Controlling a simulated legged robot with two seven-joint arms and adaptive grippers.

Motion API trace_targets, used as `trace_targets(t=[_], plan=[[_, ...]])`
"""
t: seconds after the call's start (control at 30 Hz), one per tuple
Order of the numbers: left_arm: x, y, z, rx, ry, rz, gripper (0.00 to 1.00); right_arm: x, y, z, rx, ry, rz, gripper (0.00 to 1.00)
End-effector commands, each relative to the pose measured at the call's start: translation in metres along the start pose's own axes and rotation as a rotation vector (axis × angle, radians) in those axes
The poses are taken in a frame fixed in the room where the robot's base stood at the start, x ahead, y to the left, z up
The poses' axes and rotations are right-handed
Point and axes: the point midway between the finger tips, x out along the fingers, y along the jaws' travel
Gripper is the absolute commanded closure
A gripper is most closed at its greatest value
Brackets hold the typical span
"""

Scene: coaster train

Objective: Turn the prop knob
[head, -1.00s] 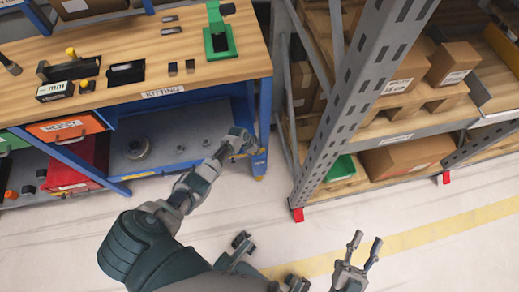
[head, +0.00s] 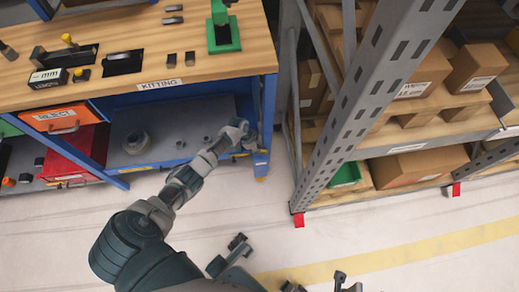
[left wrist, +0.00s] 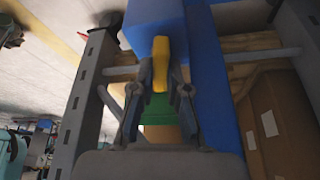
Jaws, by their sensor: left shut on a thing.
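The prop knob appears to be the yellow piece (left wrist: 160,62) against the blue bench frame (left wrist: 155,20) in the left wrist view. My left gripper (left wrist: 160,88) is shut on it, with one finger on each side. In the head view my left gripper (head: 242,138) is at the right front leg of the kitting bench, below the tabletop, and hides most of the knob. How far the knob is turned cannot be told. My right gripper (head: 345,282) shows only in part at the bottom edge, and its opening cannot be judged.
The wooden bench top (head: 120,28) holds a green stand (head: 224,36) and small parts. A red bin (head: 76,155) and an orange drawer (head: 62,118) are below. A grey rack (head: 352,125) with cartons stands close on the right. The floor in front is clear.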

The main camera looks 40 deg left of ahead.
Motion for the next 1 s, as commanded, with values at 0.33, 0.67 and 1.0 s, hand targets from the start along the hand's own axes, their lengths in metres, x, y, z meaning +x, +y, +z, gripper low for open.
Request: trace_targets(t=[0.33, 0.67, 1.0], plan=[[-0.002, -0.003, -0.002, 0.001, 0.004, -0.009, 0.6, 0.001, 0.001, 0.002, 0.0, -0.002, 0.0, 0.6], [-0.003, -0.001, -0.001, 0.0, 0.002, -0.005, 0.6, 0.0, 0.001, 0.0, -0.001, -0.002, 0.001, 0.6], [-0.059, -0.002, 0.001, 0.003, 0.001, -0.008, 0.6, 0.0, 0.0, -0.001, 0.0, -0.001, 0.0, 0.6]])
